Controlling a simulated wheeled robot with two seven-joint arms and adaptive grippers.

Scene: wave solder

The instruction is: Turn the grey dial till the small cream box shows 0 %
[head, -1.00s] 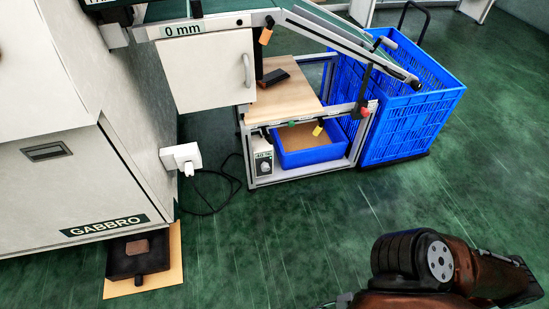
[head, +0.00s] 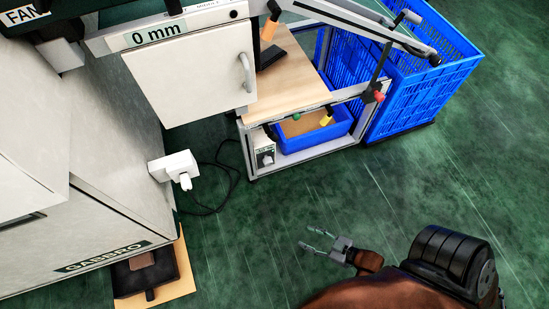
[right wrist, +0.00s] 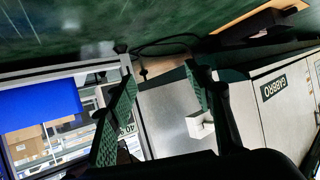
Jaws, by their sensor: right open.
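The small cream box (head: 262,148) stands on the lower shelf of the bench frame, at its left end. Its label is too small to read surely in the head view now; in the right wrist view, part of the label (right wrist: 127,130) shows beside a finger and seems to read 40. The grey dial (head: 267,160) is on the front of the box, below the label. My right gripper (head: 318,240) is open and empty over the green floor, in front of and well apart from the box. Its two fingers (right wrist: 158,75) also show in the wrist view. My left gripper is out of view.
A blue tray (head: 316,143) sits beside the box on the shelf. A large blue crate (head: 420,95) stands at the right. A white socket box (head: 174,167) with a plug and black cable (head: 215,205) is at the left. The floor before the bench is clear.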

